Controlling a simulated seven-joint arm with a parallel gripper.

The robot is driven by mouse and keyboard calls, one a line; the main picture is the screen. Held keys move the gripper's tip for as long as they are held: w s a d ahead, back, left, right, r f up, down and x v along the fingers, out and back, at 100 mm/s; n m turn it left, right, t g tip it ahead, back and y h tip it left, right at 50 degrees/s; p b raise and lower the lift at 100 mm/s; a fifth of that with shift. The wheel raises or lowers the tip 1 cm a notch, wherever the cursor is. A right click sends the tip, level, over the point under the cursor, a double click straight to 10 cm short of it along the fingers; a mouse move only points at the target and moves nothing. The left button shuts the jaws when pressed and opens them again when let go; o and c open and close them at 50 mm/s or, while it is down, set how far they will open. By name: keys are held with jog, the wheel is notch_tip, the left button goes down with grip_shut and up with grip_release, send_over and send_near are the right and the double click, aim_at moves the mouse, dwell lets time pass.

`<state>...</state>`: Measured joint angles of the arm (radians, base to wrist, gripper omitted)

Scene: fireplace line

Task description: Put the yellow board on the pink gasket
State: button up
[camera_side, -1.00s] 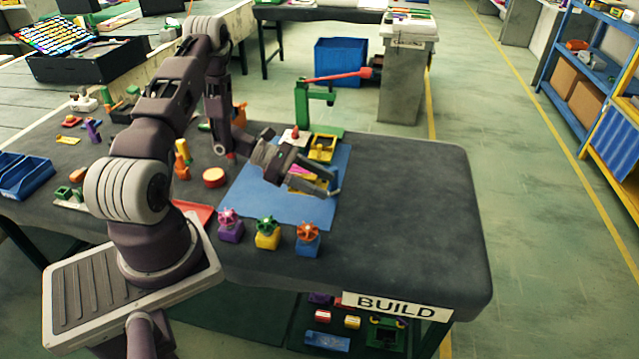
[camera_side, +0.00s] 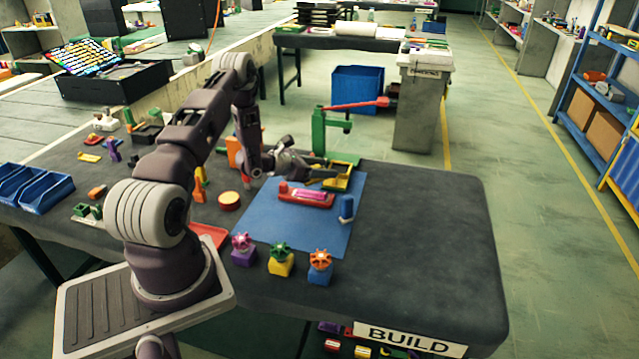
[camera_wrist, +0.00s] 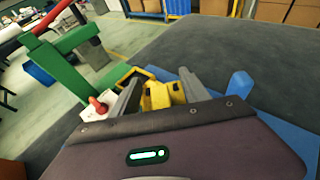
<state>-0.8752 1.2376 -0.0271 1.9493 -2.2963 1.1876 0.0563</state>
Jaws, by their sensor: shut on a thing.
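The pink gasket (camera_side: 312,195) lies on a red base (camera_side: 291,198) on the blue mat. My gripper (camera_side: 318,178) is behind it, low beside the yellow tray (camera_side: 346,182), clear of the gasket. In the wrist view, my gripper (camera_wrist: 160,88) has its fingers on either side of a yellow piece with dark openings, the yellow board (camera_wrist: 164,94), and is shut on it. In the side view the board is small and partly hidden by the fingers. The gasket is hidden in the wrist view.
A green stand with a red lever (camera_side: 320,130) rises behind the tray. Several knobbed blocks (camera_side: 281,262) line the mat's front. The table's right side (camera_side: 425,235) is clear.

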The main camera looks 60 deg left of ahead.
notch_tip(320, 180, down, 4)
jog(key=shift+f, duration=0.15)
jog(key=shift+f, duration=0.45)
jog(key=o, duration=1.4)
jog(key=shift+c, duration=0.2)
